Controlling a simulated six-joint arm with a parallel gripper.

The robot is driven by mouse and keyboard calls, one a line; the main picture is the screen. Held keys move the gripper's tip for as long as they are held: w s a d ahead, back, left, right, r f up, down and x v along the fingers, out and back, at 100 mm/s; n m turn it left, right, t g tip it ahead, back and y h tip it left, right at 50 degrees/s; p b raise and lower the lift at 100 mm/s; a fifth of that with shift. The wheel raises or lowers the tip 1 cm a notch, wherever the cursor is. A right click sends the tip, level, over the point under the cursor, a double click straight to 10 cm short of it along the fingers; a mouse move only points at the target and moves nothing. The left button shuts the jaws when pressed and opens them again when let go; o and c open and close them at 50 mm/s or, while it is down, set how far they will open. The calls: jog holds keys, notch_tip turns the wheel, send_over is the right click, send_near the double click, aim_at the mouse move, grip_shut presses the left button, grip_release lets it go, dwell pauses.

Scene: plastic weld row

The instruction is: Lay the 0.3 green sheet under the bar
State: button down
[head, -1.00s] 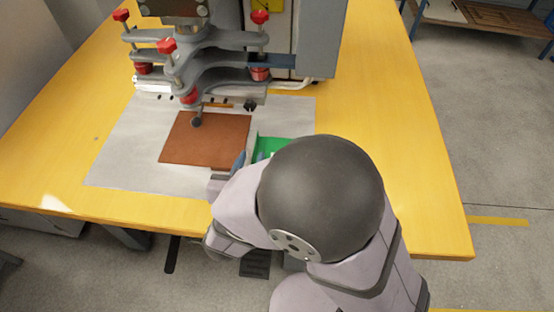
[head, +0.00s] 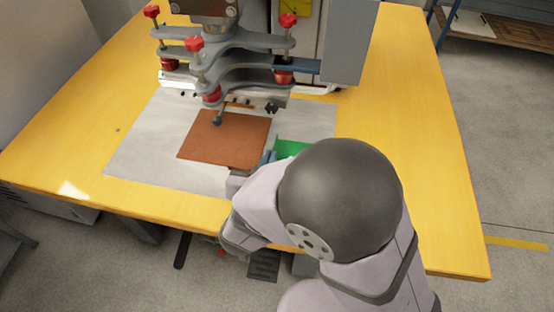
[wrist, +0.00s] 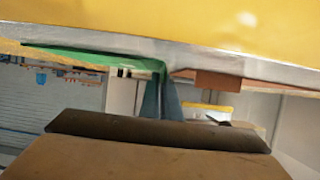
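The green sheet (head: 291,149) shows at the right side of the grey mat in the head view, partly hidden by my arm. In the wrist view the green sheet (wrist: 85,57) runs from the left to my fingertips and bends down there. My gripper (wrist: 163,92) has its blue-grey fingers close together on the sheet's edge; it looks shut on it. In the head view my gripper (head: 267,158) is mostly hidden, just right of the brown sheet. The silvery bar (head: 175,79) of the welder spans behind the brown sheet, below grey clamp arms.
A brown sheet (head: 215,142) lies on the grey mat (head: 145,150), with a dark ball-ended lever above it. Red knobs (head: 288,20) stand on the welder's arms. The yellow table (head: 415,130) is clear to the right and left.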

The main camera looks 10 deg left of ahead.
jog(key=shift+r, duration=0.5)
jog(key=r, duration=0.1)
jog(key=r+p, duration=0.1)
jog(key=shift+s+r, duration=0.25)
jog(key=shift+r, duration=0.15)
jog(key=s, duration=0.8)
jog(key=s+p, duration=0.1)
jog(key=s, duration=0.8)
jog(key=shift+s+f, duration=0.2)
jog(key=shift+s, duration=0.1)
jog(key=shift+w+d+r+p, duration=0.25)
jog(key=shift+w+p, duration=0.2)
jog(key=shift+p, duration=0.15)
jog(key=w+d+r+m+h+p, duration=0.1)
jog(key=w, duration=0.1)
jog(key=w+d+r+m+h+p, duration=0.1)
jog(key=w+p, duration=0.1)
jog(key=w+d+h+p, duration=0.1)
jog(key=w+p, duration=0.1)
jog(key=shift+w+d+r+m, duration=0.3)
jog(key=shift+d+r+m, duration=0.1)
jog(key=w+d+r+m+g+h+p, duration=0.1)
jog(key=w+d+p, duration=0.4)
jog(key=d, duration=0.6)
jog(key=w+d+r+m+g+h+p, duration=0.2)
jog(key=w+d+m+g+h+p, duration=0.2)
jog(key=d, duration=0.7)
jog(key=shift+w+m+h+p, duration=1.05)
jog(key=shift+m+h+p, duration=0.25)
jog(key=shift+p, duration=0.7)
